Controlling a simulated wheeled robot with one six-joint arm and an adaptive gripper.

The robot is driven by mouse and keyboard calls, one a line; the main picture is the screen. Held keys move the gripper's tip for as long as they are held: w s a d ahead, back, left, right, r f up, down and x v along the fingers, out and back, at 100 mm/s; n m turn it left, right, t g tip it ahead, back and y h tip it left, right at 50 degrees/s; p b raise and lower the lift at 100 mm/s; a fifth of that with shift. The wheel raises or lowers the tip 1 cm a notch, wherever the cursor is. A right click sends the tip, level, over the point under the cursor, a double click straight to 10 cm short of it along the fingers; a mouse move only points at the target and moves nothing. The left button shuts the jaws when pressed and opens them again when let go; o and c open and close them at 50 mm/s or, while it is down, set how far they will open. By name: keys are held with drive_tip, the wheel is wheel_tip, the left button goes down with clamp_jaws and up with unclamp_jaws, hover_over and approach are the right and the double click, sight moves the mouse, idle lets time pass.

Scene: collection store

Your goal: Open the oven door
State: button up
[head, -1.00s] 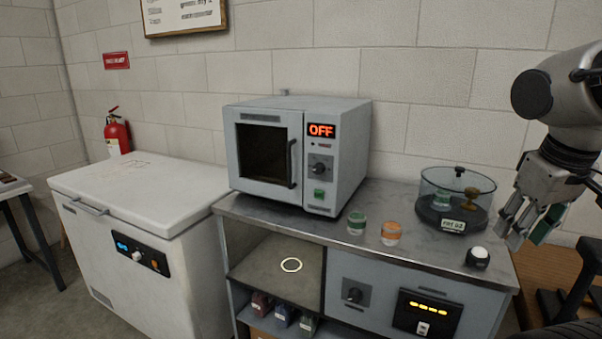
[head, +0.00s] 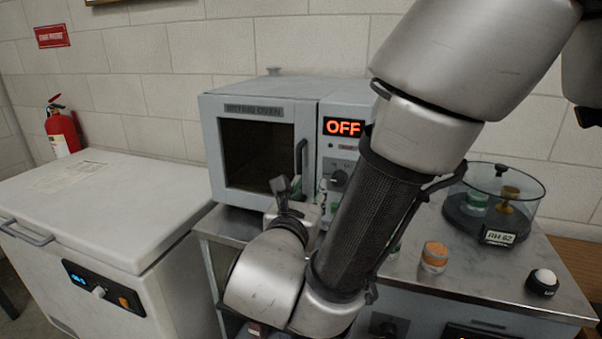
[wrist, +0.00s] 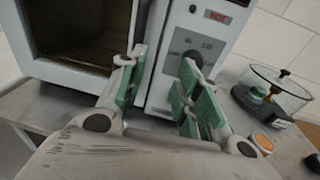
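The grey drying oven (head: 262,110) stands on the metal-topped bench, its display reading OFF. Its door (head: 258,195) is closed, with a dark window and a dark vertical handle (head: 302,160) on the right edge. The door also shows at the left of the wrist view (wrist: 75,78). My gripper (head: 292,190) is low in front of the oven, near the handle's lower end. In the wrist view my gripper (wrist: 160,82) is open and empty, its green-padded fingers apart before the door edge and control panel. The handle is not clearly visible there.
A white chest freezer (head: 100,190) stands left of the bench. On the bench to the right are an orange-lidded jar (head: 434,256), a glass desiccator (head: 495,205) and a white-topped button (head: 542,281). My arm hides part of the bench and the oven's lower right.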

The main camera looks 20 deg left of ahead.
sight(299, 173)
drive_tip(key=shift+n+t+y, duration=0.3)
drive_tip(key=shift+n+y, duration=0.5)
drive_tip(key=shift+y, duration=0.1)
drive_tip(key=w+a, duration=0.1)
drive_tip(key=w, duration=0.1)
drive_tip(key=w+a, duration=0.1)
drive_tip(key=w, duration=0.1)
drive_tip(key=w+a+r, duration=0.1)
drive_tip(key=w, duration=0.1)
drive_tip(key=shift+w+a, duration=0.3)
drive_tip(key=shift+c, duration=0.4)
clamp_jaws()
